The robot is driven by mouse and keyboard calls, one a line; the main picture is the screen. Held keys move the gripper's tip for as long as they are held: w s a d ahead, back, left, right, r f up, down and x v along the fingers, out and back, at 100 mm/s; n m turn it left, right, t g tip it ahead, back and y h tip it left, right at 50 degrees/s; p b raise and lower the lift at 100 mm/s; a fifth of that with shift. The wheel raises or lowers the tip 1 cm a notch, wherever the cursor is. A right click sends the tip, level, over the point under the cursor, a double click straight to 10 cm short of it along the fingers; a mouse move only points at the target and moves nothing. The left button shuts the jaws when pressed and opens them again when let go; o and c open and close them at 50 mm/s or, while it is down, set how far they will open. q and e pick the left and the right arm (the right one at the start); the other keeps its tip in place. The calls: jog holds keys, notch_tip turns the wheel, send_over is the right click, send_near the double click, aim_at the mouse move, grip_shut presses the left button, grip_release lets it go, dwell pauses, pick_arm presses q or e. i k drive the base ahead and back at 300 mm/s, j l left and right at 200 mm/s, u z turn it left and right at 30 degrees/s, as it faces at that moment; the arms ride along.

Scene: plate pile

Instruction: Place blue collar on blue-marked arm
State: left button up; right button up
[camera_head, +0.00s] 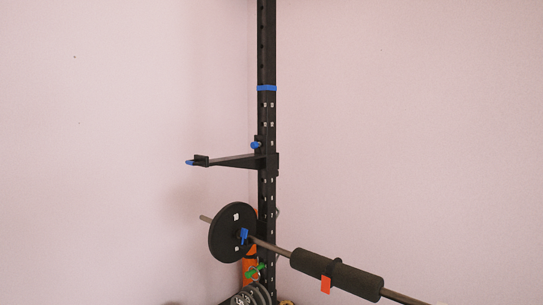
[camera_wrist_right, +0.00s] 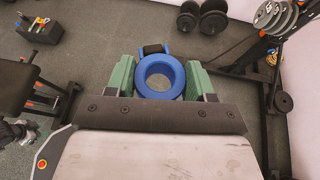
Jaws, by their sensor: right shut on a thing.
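A blue ring-shaped collar (camera_wrist_right: 141,76) sits between the two green fingers of my right gripper (camera_wrist_right: 160,82) in the right wrist view. The gripper is shut on it, and its round hole faces the camera. A dark block with blue edges (camera_wrist_right: 154,49) is at the collar's far side. In the head view, a black arm with a blue tip (camera_head: 228,162) sticks out to the left from a black upright (camera_head: 267,120) that carries a blue band. Neither gripper shows in the head view.
Below the arm, a bar (camera_head: 280,249) carries a black plate (camera_head: 231,232), a blue tag and a black foam sleeve (camera_head: 336,274). In the right wrist view, dumbbells (camera_wrist_right: 202,17) lie on the grey floor, with a plate rack (camera_wrist_right: 276,17) at upper right and a black bench (camera_wrist_right: 28,75) at left.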

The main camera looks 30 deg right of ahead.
aim_at(226, 158)
jog(key=i+l+u, duration=0.1)
jog(key=i, duration=0.4)
jog(key=i+l+u, duration=0.15)
jog(key=i, duration=0.35)
jog(key=i+j, duration=0.15)
jog(key=i, duration=0.25)
jog(key=i+j+z, duration=0.15)
jog(key=i, duration=0.25)
